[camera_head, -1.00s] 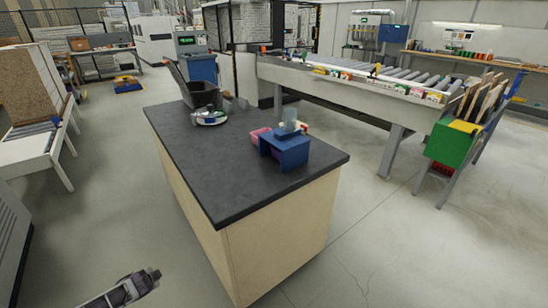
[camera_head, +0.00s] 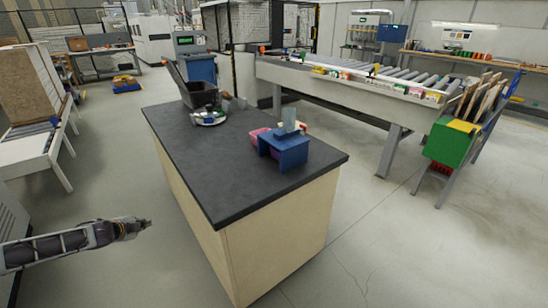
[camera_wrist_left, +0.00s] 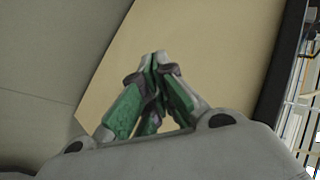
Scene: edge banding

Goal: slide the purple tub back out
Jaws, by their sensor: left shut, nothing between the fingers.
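A small blue stand (camera_head: 287,149) is on the dark worktop, towards its right end. A dark purple patch (camera_head: 274,153) shows in the shaded opening under the stand's top; it looks like the purple tub, mostly hidden by the stand. My left gripper (camera_head: 146,225) is left of the bench, beside its pale side panel and apart from the stand. In the left wrist view its green-padded fingers (camera_wrist_left: 157,58) meet at the tips, shut and empty. My right gripper is not in view.
The near left worktop is clear.

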